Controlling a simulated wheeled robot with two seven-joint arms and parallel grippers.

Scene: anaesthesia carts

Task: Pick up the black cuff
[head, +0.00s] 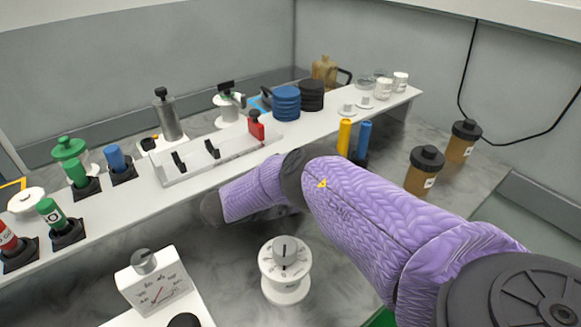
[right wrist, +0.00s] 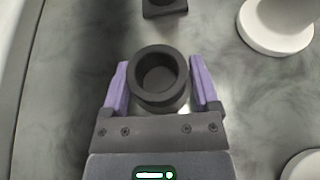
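A black ribbed roll (head: 311,95), which looks like the black cuff, stands on the white shelf beside a similar blue ribbed roll (head: 286,103). My right arm reaches across the head view in front of the shelf, and its gripper is hidden there. In the right wrist view my right gripper (right wrist: 160,85) has its two purple fingers apart, one on each side of a dark hollow round piece (right wrist: 160,72). I cannot tell whether they touch it, or whether this piece is the cuff. My left gripper is not in view.
The shelf (head: 385,109) carries a white tray (head: 215,160) and several coloured-cap holders at left. Yellow (head: 344,137) and blue (head: 364,138) cylinders and brown bottles (head: 424,170) stand beyond my arm. A white dial (head: 285,268) and a gauge (head: 153,281) are in front.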

